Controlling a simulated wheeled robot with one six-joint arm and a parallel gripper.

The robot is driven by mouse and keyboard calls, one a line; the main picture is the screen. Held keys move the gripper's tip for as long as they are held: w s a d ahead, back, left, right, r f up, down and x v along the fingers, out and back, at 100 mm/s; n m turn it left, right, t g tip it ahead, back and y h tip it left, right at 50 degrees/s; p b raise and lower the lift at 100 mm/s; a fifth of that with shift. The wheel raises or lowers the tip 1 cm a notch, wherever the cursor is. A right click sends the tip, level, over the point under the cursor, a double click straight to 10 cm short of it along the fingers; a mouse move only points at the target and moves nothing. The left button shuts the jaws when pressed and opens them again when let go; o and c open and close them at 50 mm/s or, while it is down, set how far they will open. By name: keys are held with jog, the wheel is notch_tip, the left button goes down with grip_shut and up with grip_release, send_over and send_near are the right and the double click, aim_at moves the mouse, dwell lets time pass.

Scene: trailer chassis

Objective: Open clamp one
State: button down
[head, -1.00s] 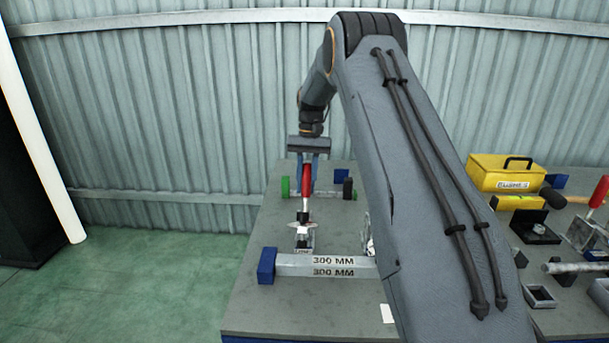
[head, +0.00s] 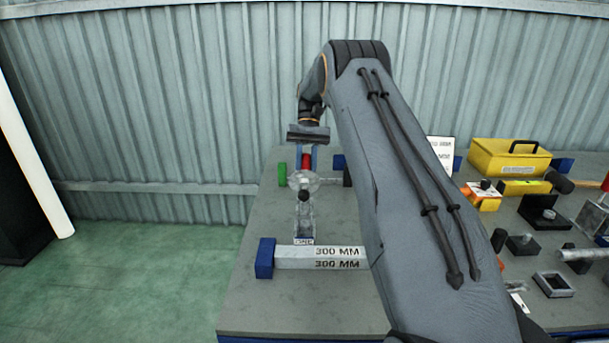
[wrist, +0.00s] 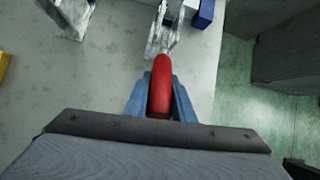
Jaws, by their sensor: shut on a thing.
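The clamp (head: 304,222) is a silver toggle clamp on the left part of the grey table, behind the 300 MM bar. My gripper (head: 306,156) is shut on the red handle, with one blue finger on each side. In the wrist view the red handle (wrist: 160,85) lies between the blue fingers, and the metal clamp body (wrist: 163,38) shows beyond it. The lower ends of the fingers are partly hidden in the head view.
The 300 MM bar (head: 320,257) with a blue end block (head: 265,258) lies in front of the clamp. A green cylinder (head: 282,174) stands close left of the handle. A yellow toolbox (head: 505,158) and several tools crowd the right. Another metal fitting (wrist: 68,15) shows in the wrist view.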

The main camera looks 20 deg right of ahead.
jog(key=shift+f, duration=0.1)
jog(key=c, duration=1.5)
grip_release()
notch_tip(320, 180, up, 10)
jog(key=shift+b, duration=1.05)
